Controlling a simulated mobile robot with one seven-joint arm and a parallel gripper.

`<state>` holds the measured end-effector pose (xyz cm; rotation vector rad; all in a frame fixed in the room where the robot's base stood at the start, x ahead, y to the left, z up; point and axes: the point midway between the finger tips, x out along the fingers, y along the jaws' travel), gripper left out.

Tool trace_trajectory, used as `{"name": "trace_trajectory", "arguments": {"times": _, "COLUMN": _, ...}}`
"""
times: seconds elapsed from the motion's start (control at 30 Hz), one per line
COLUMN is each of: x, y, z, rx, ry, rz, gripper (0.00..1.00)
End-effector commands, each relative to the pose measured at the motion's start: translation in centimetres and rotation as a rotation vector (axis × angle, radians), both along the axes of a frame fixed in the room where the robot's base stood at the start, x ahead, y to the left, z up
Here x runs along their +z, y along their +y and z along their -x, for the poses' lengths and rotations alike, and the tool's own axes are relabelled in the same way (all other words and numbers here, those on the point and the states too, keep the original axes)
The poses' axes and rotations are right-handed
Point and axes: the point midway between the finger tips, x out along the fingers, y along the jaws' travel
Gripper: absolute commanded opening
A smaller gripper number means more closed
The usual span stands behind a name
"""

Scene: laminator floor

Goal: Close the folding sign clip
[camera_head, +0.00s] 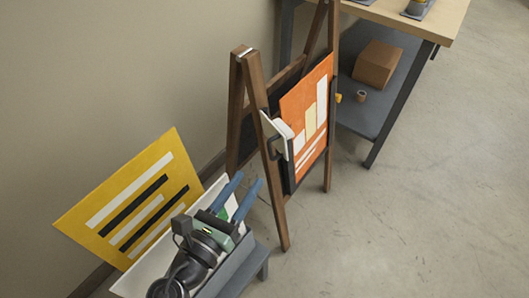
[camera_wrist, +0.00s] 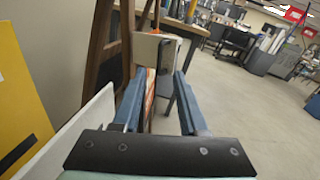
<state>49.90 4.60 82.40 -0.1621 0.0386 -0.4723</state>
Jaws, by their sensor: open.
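The folding sign (camera_head: 256,110) is a wooden A-frame holding an orange poster (camera_head: 305,118) on a dark board. A white clip (camera_head: 279,132) with a dark bracket sits at the near side edge of the sign. Its white plate appears tilted out from the poster edge. In the wrist view the white clip (camera_wrist: 150,48) shows beyond the fingertips, a little above them. My gripper (camera_head: 247,181) has two blue fingers, apart and empty, in front of and below the clip. In the wrist view the gripper (camera_wrist: 160,74) points toward the sign's edge, with the fingers to either side of it in the picture.
A yellow striped board (camera_head: 130,200) leans at the wall on the left. A workbench (camera_head: 400,20) with a lower shelf (camera_head: 365,113) stands behind the sign; a brown box (camera_head: 377,65) rests on the shelf. The floor to the right is clear.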

Motion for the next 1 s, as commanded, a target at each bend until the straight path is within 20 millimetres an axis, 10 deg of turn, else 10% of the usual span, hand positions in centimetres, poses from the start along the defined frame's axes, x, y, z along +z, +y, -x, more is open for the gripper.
{"name": "trace_trajectory", "arguments": {"times": 0.4, "x": 0.0, "y": -3.5, "z": -6.8, "rx": -0.001, "ry": -0.002, "rz": -0.003, "gripper": 0.42}}
{"name": "trace_trajectory", "arguments": {"times": 0.83, "x": 0.1, "y": -4.0, "z": -7.7, "rx": 0.0, "ry": -0.001, "rz": -0.004, "gripper": 0.42}}
{"name": "trace_trajectory", "arguments": {"times": 1.0, "x": 0.0, "y": -4.0, "z": -7.7, "rx": 0.0, "ry": -0.001, "rz": -0.004, "gripper": 0.13}}
